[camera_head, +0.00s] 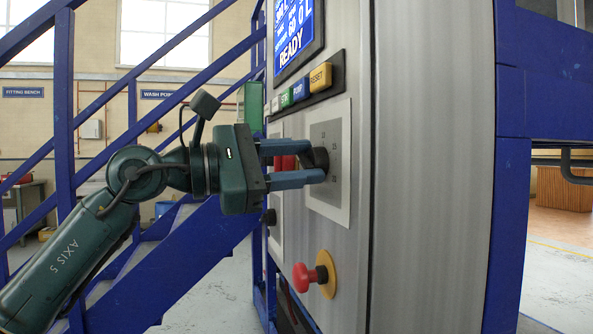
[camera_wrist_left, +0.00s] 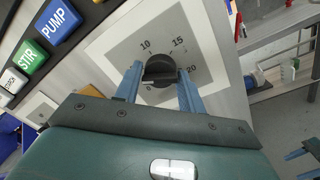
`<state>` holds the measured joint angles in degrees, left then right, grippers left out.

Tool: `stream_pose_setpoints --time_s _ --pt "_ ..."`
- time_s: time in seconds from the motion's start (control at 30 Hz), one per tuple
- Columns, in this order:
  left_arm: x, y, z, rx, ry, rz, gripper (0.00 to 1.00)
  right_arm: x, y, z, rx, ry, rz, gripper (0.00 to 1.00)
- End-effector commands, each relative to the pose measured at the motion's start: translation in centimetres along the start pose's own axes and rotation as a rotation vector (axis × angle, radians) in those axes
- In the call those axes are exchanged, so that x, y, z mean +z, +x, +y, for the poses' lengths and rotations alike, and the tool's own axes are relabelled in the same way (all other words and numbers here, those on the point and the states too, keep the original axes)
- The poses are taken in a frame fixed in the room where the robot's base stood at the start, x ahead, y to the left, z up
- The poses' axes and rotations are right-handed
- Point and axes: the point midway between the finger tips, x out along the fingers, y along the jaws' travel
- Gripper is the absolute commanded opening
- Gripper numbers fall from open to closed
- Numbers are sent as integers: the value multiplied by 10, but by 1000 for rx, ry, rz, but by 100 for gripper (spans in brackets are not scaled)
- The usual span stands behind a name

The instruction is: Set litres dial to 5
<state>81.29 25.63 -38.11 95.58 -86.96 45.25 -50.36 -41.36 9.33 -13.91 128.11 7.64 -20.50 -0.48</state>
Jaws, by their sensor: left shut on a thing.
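The litres dial is a black round knob (camera_head: 320,158) on a grey square plate with a pale border (camera_head: 330,205), set in the steel panel. My left gripper (camera_head: 318,162) is level with the knob, its blue fingers shut on it from both sides. The left wrist view shows the knob (camera_wrist_left: 160,70) between the fingertips (camera_wrist_left: 160,76). The marks 10, 15 and 20 are readable around it. A raised bar crosses the knob, but its exact setting is unclear. What seems to be my right gripper (camera_wrist_left: 299,163) shows at the lower right there, blue fingers apart.
A display (camera_head: 296,35) reading READY and a row of coloured buttons (camera_head: 300,90) sit above the dial. A red emergency knob (camera_head: 306,277) on a yellow disc sticks out below. A blue stair frame (camera_head: 170,265) stands behind my left arm.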

Motion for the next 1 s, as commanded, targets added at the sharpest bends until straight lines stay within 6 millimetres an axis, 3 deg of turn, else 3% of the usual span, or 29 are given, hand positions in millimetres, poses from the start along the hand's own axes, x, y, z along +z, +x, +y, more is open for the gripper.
stream_pose_setpoints --time_s 0.7,0.73,0.93,1.0 --pt "-2 2 -5 -15 70 0 17 1 -4 3 6 -9 9 53" --pt "-3 2 -5 -15 70 0 42 1 -4 3 6 -9 9 53" --pt "-2 1 -4 -10 70 -1 58 1 -3 3 6 -10 8 53" --pt "-2 1 -3 -9 70 -2 58 1 -3 3 6 -10 9 53"
